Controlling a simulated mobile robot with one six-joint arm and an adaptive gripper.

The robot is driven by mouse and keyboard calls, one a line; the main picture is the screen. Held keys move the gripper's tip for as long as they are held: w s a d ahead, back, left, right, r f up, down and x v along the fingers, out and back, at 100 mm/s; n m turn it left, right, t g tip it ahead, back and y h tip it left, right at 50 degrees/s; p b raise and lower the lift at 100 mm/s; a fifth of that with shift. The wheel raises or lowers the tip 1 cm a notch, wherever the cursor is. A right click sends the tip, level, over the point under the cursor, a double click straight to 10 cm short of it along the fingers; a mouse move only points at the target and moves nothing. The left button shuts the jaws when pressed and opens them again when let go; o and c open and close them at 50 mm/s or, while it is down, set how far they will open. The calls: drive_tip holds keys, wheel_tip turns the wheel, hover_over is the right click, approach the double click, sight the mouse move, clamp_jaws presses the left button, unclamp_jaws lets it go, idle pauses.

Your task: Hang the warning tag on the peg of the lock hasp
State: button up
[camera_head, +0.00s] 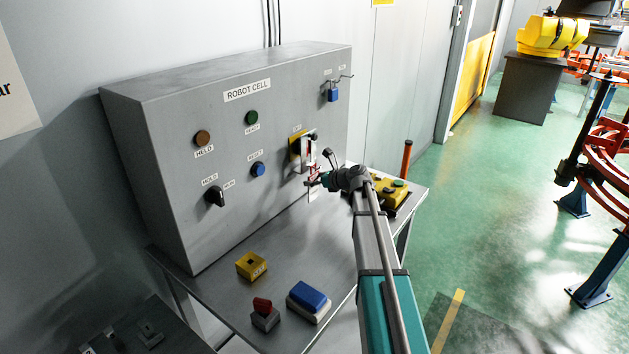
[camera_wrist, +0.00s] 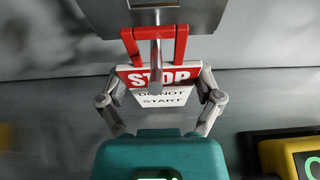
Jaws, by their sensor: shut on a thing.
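The warning tag (camera_wrist: 152,98) is a white plate with a red STOP band reading DO NOT START and a red loop at its top. My gripper (camera_wrist: 160,92) is shut on the tag's two side edges; the gripper also shows at the panel front in the head view (camera_head: 317,181). The lock hasp (camera_wrist: 150,15) is a grey metal part above the tag. Its peg (camera_wrist: 156,62) points toward the camera, lying between the loop's red sides in the picture, its tip overlapping the STOP band.
The grey ROBOT CELL panel (camera_head: 140,130) stands on a metal bench (camera_head: 225,298). A blue padlock (camera_head: 333,95) hangs on a hook upper right. A yellow pendant (camera_head: 391,192) lies right of my gripper. Yellow, red and blue blocks sit in front.

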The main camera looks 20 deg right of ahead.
idle(0.4)
drive_tip(key=o, duration=0.7)
drive_tip(key=shift+s+r, duration=0.1)
drive_tip(key=shift+r, duration=0.05)
